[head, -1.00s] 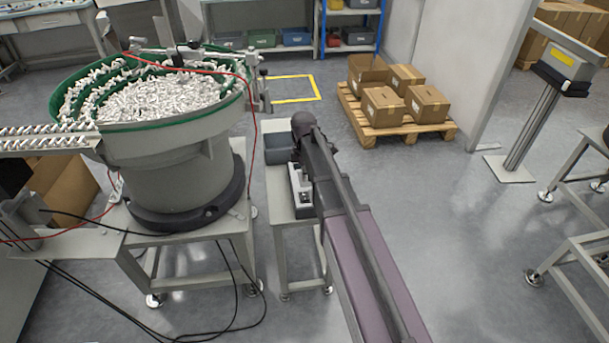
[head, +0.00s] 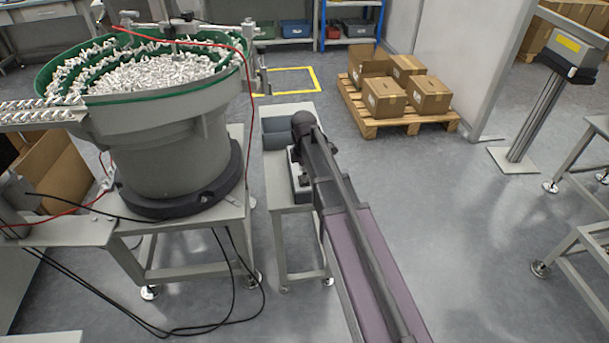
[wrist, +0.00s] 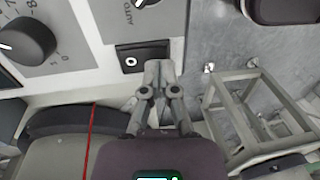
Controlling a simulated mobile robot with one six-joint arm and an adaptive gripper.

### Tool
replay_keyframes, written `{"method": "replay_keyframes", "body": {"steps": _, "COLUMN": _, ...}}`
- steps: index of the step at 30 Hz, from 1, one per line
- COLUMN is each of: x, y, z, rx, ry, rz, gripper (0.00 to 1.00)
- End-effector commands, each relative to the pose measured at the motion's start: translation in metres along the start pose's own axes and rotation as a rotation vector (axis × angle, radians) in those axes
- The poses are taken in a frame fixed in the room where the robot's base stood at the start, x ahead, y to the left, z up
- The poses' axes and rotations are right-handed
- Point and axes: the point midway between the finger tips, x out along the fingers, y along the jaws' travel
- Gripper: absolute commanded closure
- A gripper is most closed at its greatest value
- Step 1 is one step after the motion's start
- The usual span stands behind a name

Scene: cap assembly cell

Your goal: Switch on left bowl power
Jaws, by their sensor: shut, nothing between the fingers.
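The left bowl (head: 170,150) is a grey feeder with a green rim, full of small white parts. Its control box (head: 298,178) sits on a small stand to its right, partly hidden by my arm. The wrist view shows the box's grey panel with a black rocker switch (wrist: 136,60) marked with a white O, and a black dial (wrist: 26,40). My gripper (wrist: 159,68) is shut and empty, its tips at the switch's right end in the picture. I cannot tell whether they touch it. The head view does not show the fingers clearly.
A grey bin (head: 284,132) stands behind the control box on the stand (head: 289,197). Black cables (head: 215,325) trail on the floor below the bowl's table. A pallet (head: 400,123) with cartons stands at the back. The floor right of my arm is mostly open.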

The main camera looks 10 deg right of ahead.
Motion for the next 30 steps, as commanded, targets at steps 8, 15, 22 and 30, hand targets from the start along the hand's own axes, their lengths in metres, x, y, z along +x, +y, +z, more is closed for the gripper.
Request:
{"method": "replay_keyframes", "body": {"steps": 8, "x": 0.007, "y": 0.0, "z": 0.0, "rx": 0.0, "ry": 0.0, "rz": 0.0, "gripper": 1.0}}
{"method": "replay_keyframes", "body": {"steps": 15, "x": 0.007, "y": 0.0, "z": 0.0, "rx": 0.0, "ry": 0.0, "rz": 0.0, "gripper": 1.0}}
{"method": "replay_keyframes", "body": {"steps": 22, "x": 0.008, "y": 0.0, "z": 0.004, "rx": 0.006, "ry": 0.001, "rz": 0.007, "gripper": 1.0}}
{"method": "replay_keyframes", "body": {"steps": 30, "x": 0.012, "y": 0.0, "z": 0.018, "rx": 0.025, "ry": 0.002, "rz": 0.047, "gripper": 1.0}}
